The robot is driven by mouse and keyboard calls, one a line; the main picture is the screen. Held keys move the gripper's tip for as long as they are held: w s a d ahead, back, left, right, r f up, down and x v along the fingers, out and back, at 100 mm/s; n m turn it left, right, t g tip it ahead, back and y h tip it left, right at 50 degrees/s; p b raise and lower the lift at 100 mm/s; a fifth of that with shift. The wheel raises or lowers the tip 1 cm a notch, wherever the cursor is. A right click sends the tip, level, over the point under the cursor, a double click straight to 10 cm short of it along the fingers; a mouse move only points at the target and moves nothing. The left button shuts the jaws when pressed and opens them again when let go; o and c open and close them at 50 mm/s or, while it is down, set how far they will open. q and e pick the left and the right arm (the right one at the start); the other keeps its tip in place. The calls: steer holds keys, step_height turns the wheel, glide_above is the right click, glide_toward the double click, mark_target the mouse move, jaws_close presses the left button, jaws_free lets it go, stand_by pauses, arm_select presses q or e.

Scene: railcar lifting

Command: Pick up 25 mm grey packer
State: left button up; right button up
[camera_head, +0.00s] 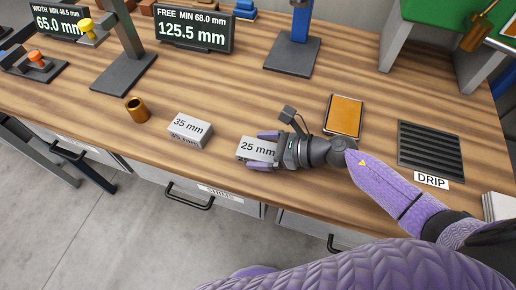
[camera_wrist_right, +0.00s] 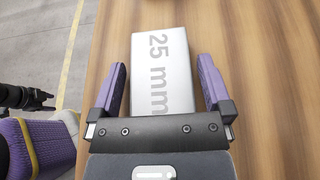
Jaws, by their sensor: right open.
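The 25 mm grey packer (camera_head: 258,149) is a light grey block lying on the wooden bench near its front edge. My right gripper (camera_head: 268,148) is open, with its two purple fingers on either side of the packer. In the right wrist view, the packer (camera_wrist_right: 163,70) lies between the open fingers (camera_wrist_right: 163,85) and reaches out beyond their tips. Gaps show between the packer and both fingers. The packer's near end is hidden by the gripper body.
A 35 mm packer (camera_head: 190,130) and a brass cylinder (camera_head: 138,109) stand to the left. An orange-topped tray (camera_head: 344,115) lies behind my right wrist, and a dark drip grate (camera_head: 430,149) is further right. Stands and displays (camera_head: 181,27) line the back. Bare bench lies behind the packer.

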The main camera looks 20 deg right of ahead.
steer(key=c, duration=1.2)
